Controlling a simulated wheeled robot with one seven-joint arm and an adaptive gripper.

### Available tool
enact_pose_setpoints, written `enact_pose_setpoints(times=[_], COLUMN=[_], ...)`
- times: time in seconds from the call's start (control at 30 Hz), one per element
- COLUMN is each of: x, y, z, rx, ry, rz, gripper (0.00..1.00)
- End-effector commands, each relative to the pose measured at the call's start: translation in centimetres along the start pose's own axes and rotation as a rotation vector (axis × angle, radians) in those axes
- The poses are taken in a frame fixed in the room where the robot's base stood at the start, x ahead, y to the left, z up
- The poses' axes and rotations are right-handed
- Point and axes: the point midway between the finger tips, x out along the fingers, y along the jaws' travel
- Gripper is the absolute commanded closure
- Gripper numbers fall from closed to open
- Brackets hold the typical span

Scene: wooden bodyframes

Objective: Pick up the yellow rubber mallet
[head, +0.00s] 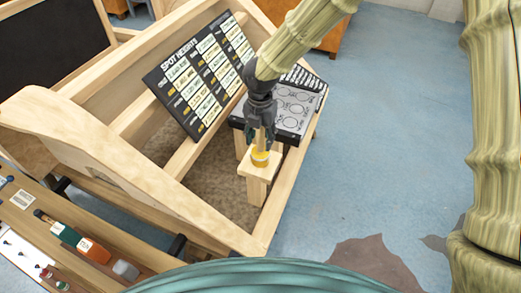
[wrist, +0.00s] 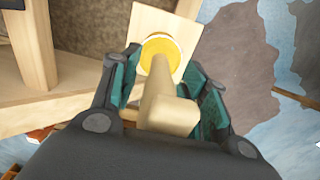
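The yellow rubber mallet (head: 260,158) stands head down on a small wooden block (head: 257,171) in the head view. In the wrist view, its round yellow head (wrist: 158,47) rests on the pale wood and its wooden handle (wrist: 160,95) points up toward the camera. My gripper (head: 260,139) is above the head, with its fingers on either side of the handle. In the wrist view, my gripper (wrist: 163,62) is open, with gaps showing between the finger pads and the handle near the fingertips. The handle's upper end lies close to the right finger.
A wooden frame (head: 185,195) with slanted beams surrounds the block's left and front. A dark label board (head: 203,75) leans left of my gripper, and a panel with circles (head: 292,108) lies behind it. A tool shelf (head: 75,240) is at lower left. Blue floor (head: 375,130) is open right.

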Motion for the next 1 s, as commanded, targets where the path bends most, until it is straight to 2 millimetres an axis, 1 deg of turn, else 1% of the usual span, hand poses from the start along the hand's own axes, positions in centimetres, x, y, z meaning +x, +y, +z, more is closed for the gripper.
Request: enact_pose_setpoints(times=[0.03, 0.2, 0.53, 0.63, 0.77, 0.93, 1.0], x=[0.0, 0.0, -0.1, -0.4, -1.4, -3.4, -3.4], y=[0.0, 0.0, 0.0, 0.0, 0.0, 0.1, -1.1], z=[0.0, 0.0, 0.0, 0.1, 0.1, 0.1, -0.7], rx=[0.0, 0.0, 0.0, 0.001, 0.001, 0.001, 0.0], ry=[0.0, 0.0, 0.0, -0.001, -0.001, -0.002, 0.0], rz=[0.0, 0.0, 0.001, 0.002, 0.003, 0.004, 0.001], gripper=[0.69, 1.0, 1.0, 1.0, 1.0, 1.0, 1.0])
